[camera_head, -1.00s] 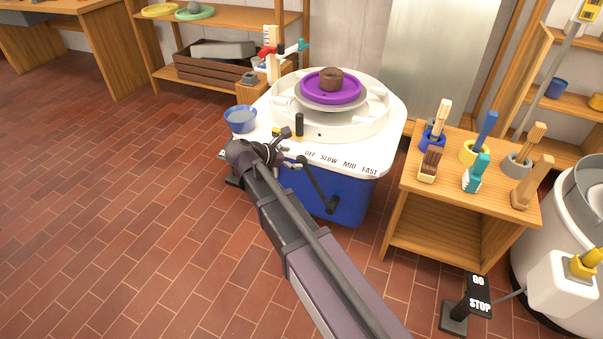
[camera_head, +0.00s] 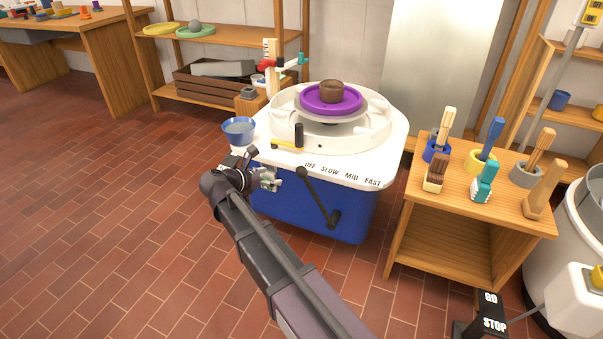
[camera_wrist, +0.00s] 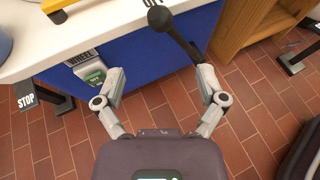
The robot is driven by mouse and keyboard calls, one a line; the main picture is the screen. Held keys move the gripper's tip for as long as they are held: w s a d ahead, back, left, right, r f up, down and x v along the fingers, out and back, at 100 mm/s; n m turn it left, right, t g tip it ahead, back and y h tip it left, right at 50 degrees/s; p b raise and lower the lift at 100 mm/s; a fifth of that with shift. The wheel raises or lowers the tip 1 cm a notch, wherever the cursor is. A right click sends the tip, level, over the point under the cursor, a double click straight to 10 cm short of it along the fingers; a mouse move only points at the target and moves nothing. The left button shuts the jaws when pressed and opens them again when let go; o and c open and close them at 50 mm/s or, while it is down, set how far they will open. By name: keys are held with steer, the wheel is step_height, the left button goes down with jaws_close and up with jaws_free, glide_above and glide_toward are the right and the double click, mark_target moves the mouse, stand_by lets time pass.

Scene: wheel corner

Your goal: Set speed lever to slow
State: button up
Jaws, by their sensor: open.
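The speed lever (camera_head: 318,194) is a black bar on the front of the blue pottery wheel base. Its round knob is at the upper left, just below the OFF label (camera_head: 310,167); SLOW (camera_head: 330,171), MID and FAST follow to the right along the white edge. In the wrist view the lever (camera_wrist: 178,38) shows at the top, beyond the fingertips, with its knob by a label cut off by the frame. My gripper (camera_head: 270,180) is open and empty, left of the knob and apart from it. The wrist view shows its two fingers (camera_wrist: 161,76) spread wide.
A purple disc (camera_head: 316,104) with a brown lump sits on the wheel. A blue bowl (camera_head: 239,133) is at the left corner. Floor at left is clear.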

mark_target(298, 172)
steer(key=b+x, duration=0.5)
steer(key=x, duration=0.8)
steer(key=shift+w+d+f, duration=0.15)
steer(key=shift+w+d, duration=0.05)
steer(key=shift+w, duration=0.05)
jaws_close()
steer(key=shift+d, duration=0.1)
